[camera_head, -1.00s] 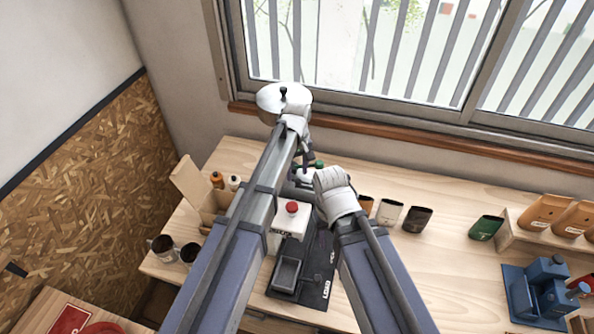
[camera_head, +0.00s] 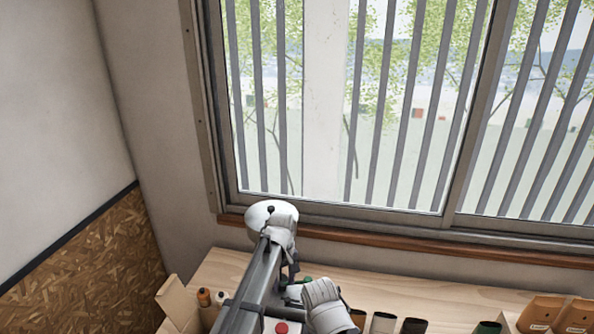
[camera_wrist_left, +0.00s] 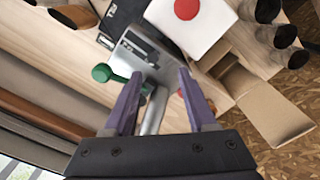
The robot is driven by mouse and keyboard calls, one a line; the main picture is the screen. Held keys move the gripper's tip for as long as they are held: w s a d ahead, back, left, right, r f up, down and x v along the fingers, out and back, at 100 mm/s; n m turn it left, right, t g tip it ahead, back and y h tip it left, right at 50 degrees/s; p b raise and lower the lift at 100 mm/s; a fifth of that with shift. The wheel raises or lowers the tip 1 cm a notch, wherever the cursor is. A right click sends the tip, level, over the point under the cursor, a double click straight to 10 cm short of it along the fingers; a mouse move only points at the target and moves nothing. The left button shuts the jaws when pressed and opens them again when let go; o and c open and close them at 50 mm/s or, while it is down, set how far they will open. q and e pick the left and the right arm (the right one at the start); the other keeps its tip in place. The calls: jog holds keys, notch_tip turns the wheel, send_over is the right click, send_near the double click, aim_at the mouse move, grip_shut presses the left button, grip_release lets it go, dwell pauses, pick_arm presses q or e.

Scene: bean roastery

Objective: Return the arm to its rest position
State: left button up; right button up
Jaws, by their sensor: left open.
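My left arm rises from the bottom of the head view, and its gripper (camera_head: 291,272) hangs over the machine on the bench. In the left wrist view the two purple fingers (camera_wrist_left: 160,82) are spread apart. A grey metal cylinder (camera_wrist_left: 152,112) of the machine shows between and beyond them; I cannot tell whether they touch it. A green knob (camera_wrist_left: 102,73) is beside the left finger. The machine's white box with a red button (camera_wrist_left: 186,8) lies beyond. A second white arm joint of mine (camera_head: 325,302) shows at right; the right gripper is not visible.
Dark-mouthed pouches (camera_head: 383,322) stand right. The window (camera_head: 340,110) is behind the bench.

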pick_arm(q)
jog(key=s+a+m, duration=0.3)
jog(key=s+a, duration=0.3)
jog(key=s, duration=0.3)
jog(key=s+a+m, duration=0.3)
jog(key=s+a, duration=0.3)
jog(key=s, duration=0.4)
jog(key=s+d+f+m+b, duration=0.1)
jog(key=d+f+b, duration=0.2)
jog(key=f+b, duration=0.4)
jog(key=s+d+f+m+b, duration=0.1)
jog(key=d+f+b, duration=0.3)
jog(key=f+b, duration=0.4)
jog(key=s+d+f+m+y+b, duration=0.1)
jog(key=s+d+f+m+b, duration=0.1)
jog(key=d+f+b, duration=0.2)
notch_tip(320, 180, down, 4)
jog(key=b, duration=0.3)
jog(key=shift+d+r+b, duration=0.2)
jog(key=shift+r+b, duration=0.05)
jog(key=shift+b, duration=0.05)
